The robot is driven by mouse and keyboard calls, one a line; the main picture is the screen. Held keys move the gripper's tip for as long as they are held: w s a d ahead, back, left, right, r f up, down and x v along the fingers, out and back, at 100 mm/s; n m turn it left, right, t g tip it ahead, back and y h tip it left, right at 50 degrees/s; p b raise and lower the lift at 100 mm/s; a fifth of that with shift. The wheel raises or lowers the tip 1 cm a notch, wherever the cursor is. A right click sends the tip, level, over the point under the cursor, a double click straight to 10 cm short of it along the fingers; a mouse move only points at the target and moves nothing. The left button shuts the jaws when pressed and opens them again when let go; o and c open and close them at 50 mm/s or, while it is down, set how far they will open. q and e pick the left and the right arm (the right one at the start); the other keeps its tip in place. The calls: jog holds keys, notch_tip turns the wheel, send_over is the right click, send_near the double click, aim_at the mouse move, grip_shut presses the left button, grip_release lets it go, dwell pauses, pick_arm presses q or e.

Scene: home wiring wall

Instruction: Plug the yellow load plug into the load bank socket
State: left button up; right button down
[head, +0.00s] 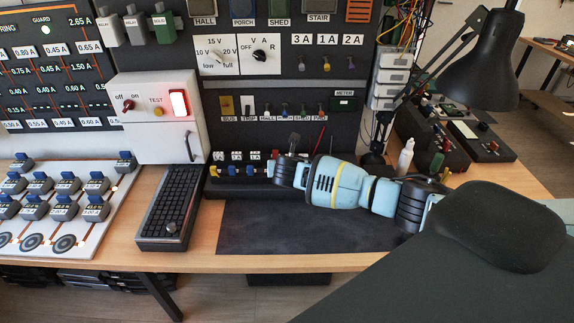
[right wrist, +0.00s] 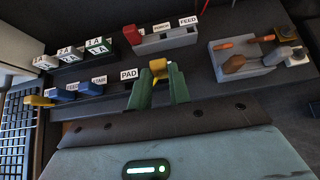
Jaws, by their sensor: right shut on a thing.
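In the right wrist view, a small yellow plug (right wrist: 158,68) is between the green fingertips of my right gripper (right wrist: 158,84), which is shut on it. The plug is at the front edge of a dark rail, beside a label reading PAD. Its lower part is hidden by the fingers. In the head view my right gripper (head: 284,168) reaches in from the right over the back of the bench; its fingertips and the held plug cannot be made out. I cannot tell which socket is the load bank's. My left gripper is not in view.
Another yellow plug (right wrist: 40,101) and two blue plugs (right wrist: 66,93) sit on the rail to the left. Behind is a grey block (right wrist: 165,42) with a red part and a FEED label. A grey tray (right wrist: 250,62) holds orange-handled tools. A dark mat (head: 270,235) lies clear.

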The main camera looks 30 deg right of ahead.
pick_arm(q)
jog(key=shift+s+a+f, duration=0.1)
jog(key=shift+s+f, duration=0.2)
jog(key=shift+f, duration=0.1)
pick_arm(e)
jog(key=shift+f, duration=0.75)
jog(key=c, duration=1.2)
grip_release()
jog(key=shift+c, duration=0.2)
jog(key=shift+r, duration=0.1)
jog(key=shift+s+a+r, duration=0.15)
jog(key=shift+s+r, duration=0.05)
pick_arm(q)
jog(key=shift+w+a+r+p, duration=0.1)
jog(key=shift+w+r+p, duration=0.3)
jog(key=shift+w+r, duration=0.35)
pick_arm(e)
jog(key=v, duration=0.7)
jog(key=shift+s, duration=0.1)
